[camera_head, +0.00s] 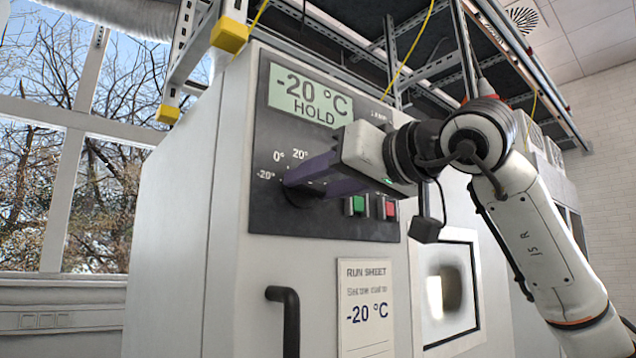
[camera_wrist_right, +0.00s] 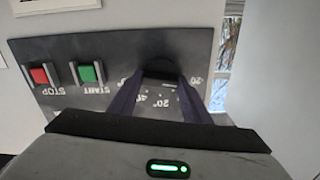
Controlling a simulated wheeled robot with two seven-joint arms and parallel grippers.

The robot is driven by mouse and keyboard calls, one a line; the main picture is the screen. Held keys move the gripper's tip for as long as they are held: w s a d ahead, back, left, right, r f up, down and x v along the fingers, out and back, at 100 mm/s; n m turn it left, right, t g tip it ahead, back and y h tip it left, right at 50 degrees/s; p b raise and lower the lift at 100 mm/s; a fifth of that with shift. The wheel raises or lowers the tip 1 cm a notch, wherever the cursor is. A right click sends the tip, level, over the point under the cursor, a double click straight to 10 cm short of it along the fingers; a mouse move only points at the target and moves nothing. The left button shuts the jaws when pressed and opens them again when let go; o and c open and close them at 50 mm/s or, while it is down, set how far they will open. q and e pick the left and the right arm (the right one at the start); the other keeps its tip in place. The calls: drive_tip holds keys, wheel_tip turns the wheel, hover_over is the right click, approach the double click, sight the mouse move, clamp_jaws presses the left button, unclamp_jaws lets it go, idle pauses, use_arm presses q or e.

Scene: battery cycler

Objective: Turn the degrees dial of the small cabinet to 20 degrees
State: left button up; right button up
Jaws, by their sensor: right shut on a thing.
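The small cabinet (camera_head: 180,230) is a pale box with a dark control panel (camera_head: 262,215) on its front. The black degrees dial (camera_head: 297,193) is at the panel's lower left, with marks -20°, 0° and 20° visible around it. My right gripper (camera_head: 300,178) reaches in from the right, and its dark fingers are shut on the dial. In the right wrist view the fingers lie on both sides of the dial (camera_wrist_right: 160,70). My left gripper is not in view.
The display (camera_head: 310,95) reads -20 °C HOLD. A green START button (camera_head: 356,205) and a red STOP button (camera_head: 387,207) sit close under my right gripper. A run sheet (camera_head: 365,305) reads -20 °C. A black door handle (camera_head: 284,320) sticks out below the panel.

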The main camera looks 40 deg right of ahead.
drive_tip(key=shift+m, duration=0.4)
drive_tip(key=m+p, duration=0.1)
drive_tip(key=m, duration=0.5)
drive_tip(key=shift+m+p, duration=0.3)
drive_tip(key=shift+p, duration=0.05)
drive_tip(key=m, duration=0.4)
drive_tip(key=shift+m, duration=2.1)
drive_tip(key=o, duration=1)
drive_tip(key=shift+o, duration=0.2)
